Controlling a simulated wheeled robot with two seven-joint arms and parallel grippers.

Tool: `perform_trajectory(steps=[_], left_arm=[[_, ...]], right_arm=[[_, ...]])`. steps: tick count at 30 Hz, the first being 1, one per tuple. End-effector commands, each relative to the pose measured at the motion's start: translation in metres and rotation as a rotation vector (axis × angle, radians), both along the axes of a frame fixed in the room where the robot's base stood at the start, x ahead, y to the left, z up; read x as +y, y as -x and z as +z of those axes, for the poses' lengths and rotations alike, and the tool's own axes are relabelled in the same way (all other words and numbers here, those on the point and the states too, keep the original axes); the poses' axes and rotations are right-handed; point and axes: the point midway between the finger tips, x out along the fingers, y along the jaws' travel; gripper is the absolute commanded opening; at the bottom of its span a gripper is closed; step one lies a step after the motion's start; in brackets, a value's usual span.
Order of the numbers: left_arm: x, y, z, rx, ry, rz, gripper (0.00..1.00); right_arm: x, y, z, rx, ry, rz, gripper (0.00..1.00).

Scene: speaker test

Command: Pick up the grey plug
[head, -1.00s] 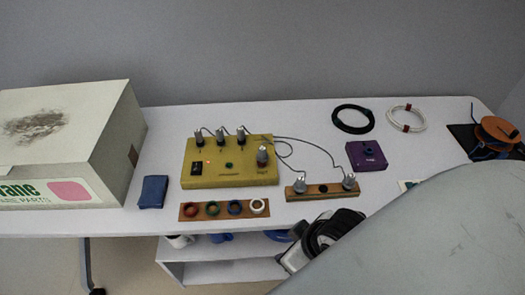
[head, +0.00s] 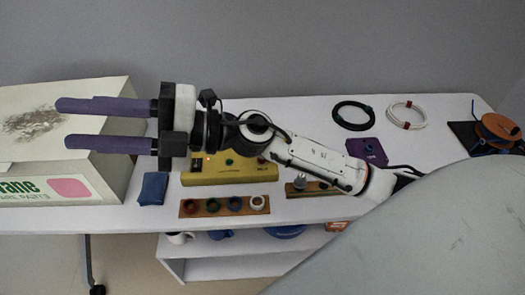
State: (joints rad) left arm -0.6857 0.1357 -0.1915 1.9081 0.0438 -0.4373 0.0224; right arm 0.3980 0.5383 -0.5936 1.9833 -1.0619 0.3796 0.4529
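My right gripper (head: 62,122) reaches in from the right, high over the left part of the table. Its two purple fingers point left, apart, with nothing between them, in front of the large box. One grey plug (head: 300,182) shows on the small wooden strip (head: 325,189), just below my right forearm. The yellow box (head: 230,178) is partly covered by my arm. Any plugs on its top are hidden or cannot be made out. My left gripper is not in view.
A large white box (head: 50,115) stands at the left, with a blue pouch (head: 153,188) beside it. A wooden strip with coloured rings (head: 225,206) lies in front. A purple box (head: 367,152), black coil (head: 353,115), white coil (head: 406,113) and orange spool (head: 497,127) are at the right.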

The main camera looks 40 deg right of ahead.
Motion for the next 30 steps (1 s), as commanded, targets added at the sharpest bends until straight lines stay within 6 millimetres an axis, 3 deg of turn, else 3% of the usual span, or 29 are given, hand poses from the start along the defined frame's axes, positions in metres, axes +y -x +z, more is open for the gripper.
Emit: perform_trajectory(steps=[2,5,8,9,12,15,18,22,30], left_arm=[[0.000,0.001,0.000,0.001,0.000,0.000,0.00],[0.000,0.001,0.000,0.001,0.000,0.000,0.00],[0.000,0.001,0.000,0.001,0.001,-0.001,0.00],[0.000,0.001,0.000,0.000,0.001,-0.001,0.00],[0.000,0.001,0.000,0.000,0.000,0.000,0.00],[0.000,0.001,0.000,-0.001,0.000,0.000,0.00],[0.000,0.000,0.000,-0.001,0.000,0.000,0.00],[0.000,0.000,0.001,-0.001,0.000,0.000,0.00],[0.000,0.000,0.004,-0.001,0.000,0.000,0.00]], right_arm=[[0.011,0.010,-0.033,-0.088,0.261,0.143,0.37],[-0.008,0.013,-0.090,-0.118,0.613,0.281,0.37],[-0.066,0.001,-0.142,-0.068,0.980,0.356,0.37],[-0.096,-0.005,-0.156,-0.029,1.117,0.366,0.37],[-0.176,-0.018,-0.173,0.102,1.410,0.358,0.37],[-0.244,-0.023,-0.171,0.240,1.619,0.320,0.37],[-0.288,-0.023,-0.163,0.347,1.741,0.286,0.37],[-0.313,-0.020,-0.164,0.417,1.806,0.265,0.37],[-0.314,-0.019,-0.201,0.421,1.812,0.266,0.37]])
